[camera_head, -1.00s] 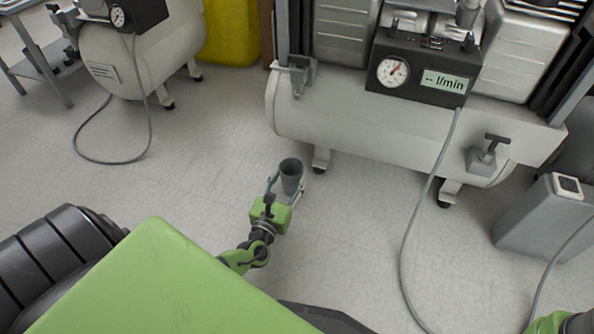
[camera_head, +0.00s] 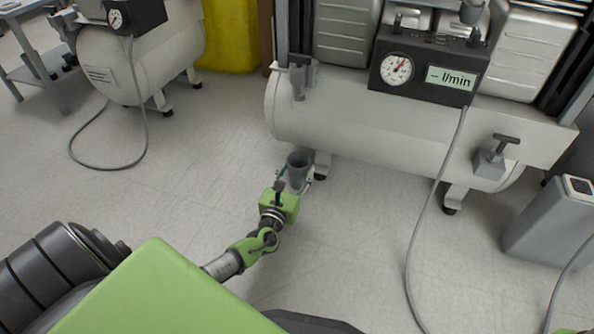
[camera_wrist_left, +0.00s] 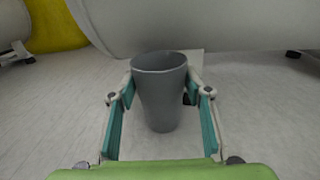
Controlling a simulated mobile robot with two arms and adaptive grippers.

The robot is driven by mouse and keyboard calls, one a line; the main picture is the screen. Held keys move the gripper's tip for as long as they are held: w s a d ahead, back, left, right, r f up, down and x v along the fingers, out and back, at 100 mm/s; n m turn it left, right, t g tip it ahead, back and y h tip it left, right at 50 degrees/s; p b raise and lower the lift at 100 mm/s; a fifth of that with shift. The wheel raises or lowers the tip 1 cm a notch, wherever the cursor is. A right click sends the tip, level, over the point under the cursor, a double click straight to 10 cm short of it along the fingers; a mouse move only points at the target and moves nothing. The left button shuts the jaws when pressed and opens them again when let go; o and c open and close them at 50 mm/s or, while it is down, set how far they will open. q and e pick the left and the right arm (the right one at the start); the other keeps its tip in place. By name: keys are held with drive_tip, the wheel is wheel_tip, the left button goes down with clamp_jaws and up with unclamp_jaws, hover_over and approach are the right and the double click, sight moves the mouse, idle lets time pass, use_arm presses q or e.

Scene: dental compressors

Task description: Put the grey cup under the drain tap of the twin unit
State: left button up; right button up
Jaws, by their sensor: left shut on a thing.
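The grey cup (camera_head: 299,168) is upright between the fingers of my left gripper (camera_head: 296,182), which is shut on it. In the left wrist view the cup (camera_wrist_left: 159,92) stands between the teal finger pads of the gripper (camera_wrist_left: 160,108). The twin unit (camera_head: 365,130) is the large pale tank with a gauge box on top. The cup is close to the tank's lower left part, near its left foot. A tap-like fitting (camera_head: 300,76) is on the tank's left end, and another with a T-handle (camera_head: 492,158) is at its right.
A hose (camera_head: 432,210) hangs from the gauge box to the floor. A grey box-shaped unit (camera_head: 548,222) stands at right. A smaller compressor (camera_head: 150,55) and a yellow container (camera_head: 230,35) are behind at left. The floor left of the cup is clear.

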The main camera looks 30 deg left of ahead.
use_arm(q)
drive_tip(key=o, duration=1.1)
drive_tip(key=shift+f, duration=0.1)
drive_tip(key=shift+s+d, duration=0.1)
drive_tip(key=shift+s, duration=0.2)
drive_tip(key=p+v, duration=0.5)
drive_tip(key=v, duration=0.5)
drive_tip(key=shift+s, duration=0.7)
